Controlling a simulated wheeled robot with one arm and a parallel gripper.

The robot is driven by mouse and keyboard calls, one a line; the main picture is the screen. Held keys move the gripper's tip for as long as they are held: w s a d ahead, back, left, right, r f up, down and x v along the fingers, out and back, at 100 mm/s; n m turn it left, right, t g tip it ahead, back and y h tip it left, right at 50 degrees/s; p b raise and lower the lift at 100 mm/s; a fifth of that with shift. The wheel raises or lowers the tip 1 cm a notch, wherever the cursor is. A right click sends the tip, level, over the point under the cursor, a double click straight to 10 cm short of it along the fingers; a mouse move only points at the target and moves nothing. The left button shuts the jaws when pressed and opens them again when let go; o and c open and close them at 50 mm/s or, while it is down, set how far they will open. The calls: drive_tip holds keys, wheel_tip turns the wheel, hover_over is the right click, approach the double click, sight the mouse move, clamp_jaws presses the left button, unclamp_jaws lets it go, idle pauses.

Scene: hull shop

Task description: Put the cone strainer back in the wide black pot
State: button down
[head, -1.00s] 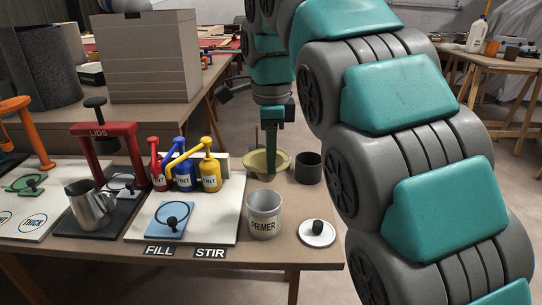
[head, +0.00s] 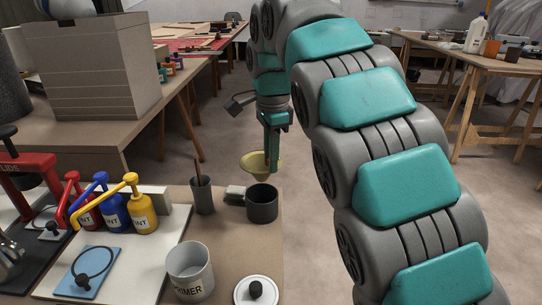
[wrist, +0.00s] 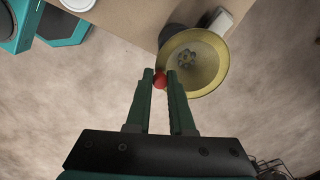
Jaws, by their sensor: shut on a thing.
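The cone strainer (head: 255,166) is yellow, with a wide rim and a cone narrowing downward. My gripper (head: 271,168) is shut on its small red grip (wrist: 160,81) and holds it in the air. The wrist view looks into the strainer's bowl (wrist: 212,75), with a dark mesh pattern at its centre. The wide black pot (head: 262,206) stands upright and open on the table, just below the strainer in the head view. In the wrist view the strainer hides most of a dark round shape at the table's edge, probably the pot.
A narrow dark cup (head: 202,196) with a stick stands left of the pot, beside a small pale block (head: 235,193). The primer can (head: 190,272), a white lid (head: 256,291) and the tint pumps (head: 115,212) are nearer. Open floor lies beyond the table's edge.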

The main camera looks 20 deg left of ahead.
wheel_tip(320, 180, down, 9)
drive_tip(key=b, duration=0.3)
drive_tip(key=shift+f, duration=0.15)
idle(0.6)
idle(0.4)
drive_tip(key=shift+c, duration=1.1)
unclamp_jaws()
drive_tip(key=shift+r+p, duration=1.5)
drive_tip(key=shift+r, duration=2.05)
